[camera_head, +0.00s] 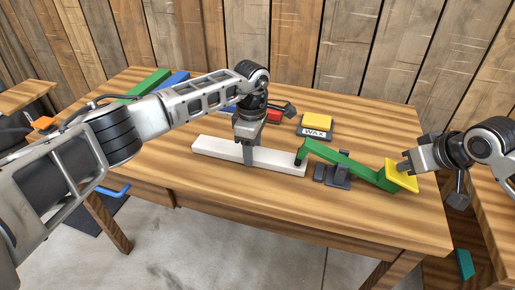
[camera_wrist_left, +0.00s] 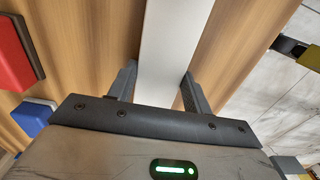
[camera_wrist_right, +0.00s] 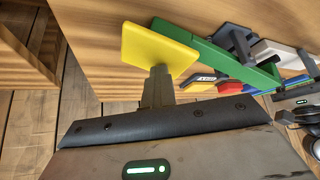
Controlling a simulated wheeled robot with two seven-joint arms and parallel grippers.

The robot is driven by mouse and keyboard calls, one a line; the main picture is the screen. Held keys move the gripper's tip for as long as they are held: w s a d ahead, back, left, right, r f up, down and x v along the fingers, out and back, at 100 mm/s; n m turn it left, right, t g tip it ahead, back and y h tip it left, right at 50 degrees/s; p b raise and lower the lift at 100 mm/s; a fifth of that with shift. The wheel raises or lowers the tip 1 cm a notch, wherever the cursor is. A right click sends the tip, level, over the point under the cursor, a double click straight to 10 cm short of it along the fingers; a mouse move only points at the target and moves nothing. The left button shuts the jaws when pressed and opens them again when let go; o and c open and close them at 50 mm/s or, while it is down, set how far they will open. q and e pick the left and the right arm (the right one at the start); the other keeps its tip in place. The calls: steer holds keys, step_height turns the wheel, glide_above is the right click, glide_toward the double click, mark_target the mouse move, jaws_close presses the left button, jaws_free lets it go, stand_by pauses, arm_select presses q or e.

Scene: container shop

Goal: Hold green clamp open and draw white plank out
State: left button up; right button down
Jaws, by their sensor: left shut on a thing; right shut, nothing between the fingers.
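The white plank (camera_head: 215,147) lies along the table's front half; it also runs between the fingers in the left wrist view (camera_wrist_left: 176,40). My left gripper (camera_head: 248,157) is shut on the plank near its middle, a finger on each side. The green clamp (camera_head: 345,162) is a long lever on a dark grey stand (camera_head: 341,172). Its black tip (camera_head: 299,158) is over the plank's right end; I cannot tell whether they touch. My right gripper (camera_wrist_right: 158,85) is shut and empty, its tip at the lever's yellow pad (camera_wrist_right: 155,48), apparently on it.
A yellow-topped wax block (camera_head: 317,122) stands behind the clamp. A red block (camera_head: 274,116) lies behind the left gripper, with green (camera_head: 146,84) and blue (camera_head: 174,80) pieces at the back left. Bare tabletop lies left of and before the plank.

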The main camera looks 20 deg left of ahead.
mark_target(236, 148)
arm_select(q)
steer(key=shift+a, duration=2.25)
arm_select(e)
steer(key=shift+s+a+f, duration=0.1)
steer(key=shift+f, duration=0.05)
arm_select(q)
steer(key=shift+r, duration=0.15)
steer(key=shift+r, duration=3.4)
arm_select(e)
step_height(236, 148, up, 9)
arm_select(q)
steer(key=shift+f, duration=0.1)
